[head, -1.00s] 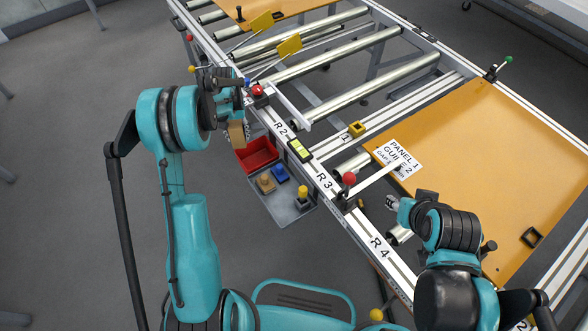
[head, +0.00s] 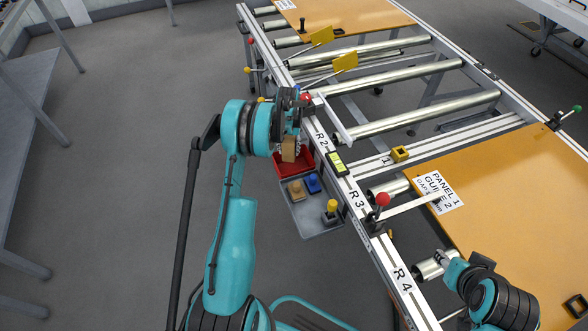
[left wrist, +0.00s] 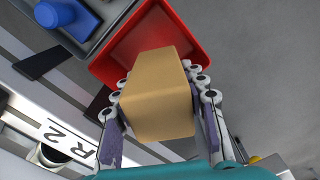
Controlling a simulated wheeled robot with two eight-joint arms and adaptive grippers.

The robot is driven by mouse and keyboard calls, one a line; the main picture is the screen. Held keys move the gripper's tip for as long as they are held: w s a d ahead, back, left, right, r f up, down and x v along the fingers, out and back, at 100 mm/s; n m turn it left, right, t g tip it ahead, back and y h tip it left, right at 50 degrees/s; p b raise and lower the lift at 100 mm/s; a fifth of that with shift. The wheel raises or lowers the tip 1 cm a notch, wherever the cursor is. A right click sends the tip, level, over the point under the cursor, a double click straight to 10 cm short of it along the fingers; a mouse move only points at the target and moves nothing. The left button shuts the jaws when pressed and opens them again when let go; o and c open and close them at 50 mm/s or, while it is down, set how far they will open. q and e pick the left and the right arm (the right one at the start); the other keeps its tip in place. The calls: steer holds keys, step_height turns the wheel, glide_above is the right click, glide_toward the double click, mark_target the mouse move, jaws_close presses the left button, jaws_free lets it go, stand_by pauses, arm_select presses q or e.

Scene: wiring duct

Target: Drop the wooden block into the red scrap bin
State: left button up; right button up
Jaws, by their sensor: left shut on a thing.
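The wooden block (head: 289,149) is a tan box gripped between the fingers of my left gripper (head: 292,138). It hangs above the red scrap bin (head: 307,161) and hides part of it. In the left wrist view, the block (left wrist: 155,100) sits between both finger pads, and the red bin (left wrist: 122,48) opens behind and below it. The block looks clear of the bin walls. My right gripper (head: 448,266) is at the lower right, beside the rail near R4; its fingers are too small to read.
Open floor lies left.

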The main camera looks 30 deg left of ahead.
arm_select(q)
steer(key=o, duration=1.3)
steer(key=shift+r, duration=0.1)
step_height(320, 180, up, 12)
steer(key=shift+f, duration=0.1)
steer(key=s+d+r+m+t, duration=0.2)
steer(key=s+d+r+t, duration=0.1)
steer(key=s+d+r, duration=1)
steer(key=s+d+t, duration=0.1)
steer(key=s+d, duration=0.1)
steer(key=s, duration=0.3)
steer(key=s+d+m+t, duration=0.1)
steer(key=s+d, duration=0.2)
steer(key=s, duration=0.2)
steer(key=s+d+m+t, duration=0.1)
steer(key=s+d+t, duration=0.1)
steer(key=s, duration=0.3)
steer(key=shift+s+d+f, duration=0.2)
steer(key=shift+d, duration=0.2)
steer(key=shift+s+d+f, duration=0.15)
steer(key=shift+d, duration=0.2)
